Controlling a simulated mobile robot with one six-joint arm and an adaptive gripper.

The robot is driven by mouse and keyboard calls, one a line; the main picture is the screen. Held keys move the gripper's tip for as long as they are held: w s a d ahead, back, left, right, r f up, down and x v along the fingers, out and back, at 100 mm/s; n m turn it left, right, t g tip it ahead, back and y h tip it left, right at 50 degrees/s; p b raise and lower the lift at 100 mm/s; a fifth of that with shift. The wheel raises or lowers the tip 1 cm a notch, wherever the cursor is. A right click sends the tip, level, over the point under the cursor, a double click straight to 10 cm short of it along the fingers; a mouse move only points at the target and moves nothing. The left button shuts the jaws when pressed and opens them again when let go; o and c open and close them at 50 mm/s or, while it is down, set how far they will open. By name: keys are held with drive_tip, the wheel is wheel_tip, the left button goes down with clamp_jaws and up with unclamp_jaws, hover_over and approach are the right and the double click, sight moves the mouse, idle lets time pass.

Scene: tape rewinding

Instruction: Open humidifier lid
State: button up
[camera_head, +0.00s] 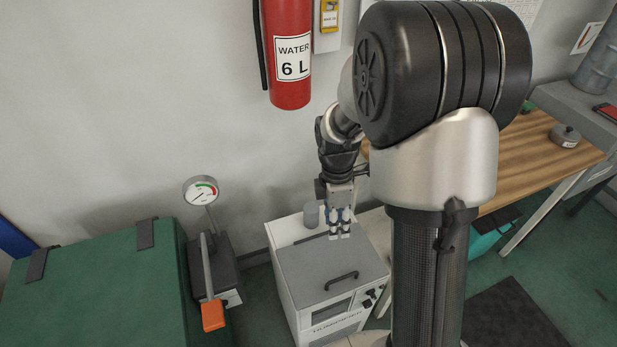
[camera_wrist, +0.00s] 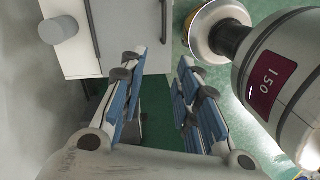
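The humidifier (camera_head: 283,230) is a white box against the wall. Its grey lid (camera_head: 312,267) lies flat and shut, with a dark bar handle (camera_head: 342,281) near the front edge. My gripper (camera_head: 340,235) appears over the rear part of the lid, behind the handle, empty and pointing down. The wrist view shows its blue-padded fingers (camera_wrist: 160,80) spread apart with nothing between them. The white humidifier top also shows there at upper left (camera_wrist: 68,62), with the lid (camera_wrist: 126,28). I cannot tell the gripper's exact height above the lid.
A grey cylinder (camera_head: 311,214) stands at the humidifier's back corner. To the left are a gauge (camera_head: 201,192), an orange-ended lever (camera_head: 212,315) and a green case (camera_head: 95,290). A red fire extinguisher (camera_head: 288,60) hangs above. A wooden table (camera_head: 540,150) stands right.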

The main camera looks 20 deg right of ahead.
wheel_tip(320, 180, down, 6)
drive_tip(key=d+n+g, duration=0.1)
drive_tip(key=d+n, duration=0.1)
drive_tip(key=n, duration=0.1)
drive_tip(key=b, duration=0.5)
hover_over(341, 273)
drive_tip(key=s+a, duration=0.2)
drive_tip(key=s, duration=0.1)
drive_tip(key=f, duration=1.6)
drive_tip(key=shift+w+d+f, duration=0.1)
drive_tip(key=shift+w+f, duration=0.1)
drive_tip(key=shift+f, duration=0.1)
clamp_jaws()
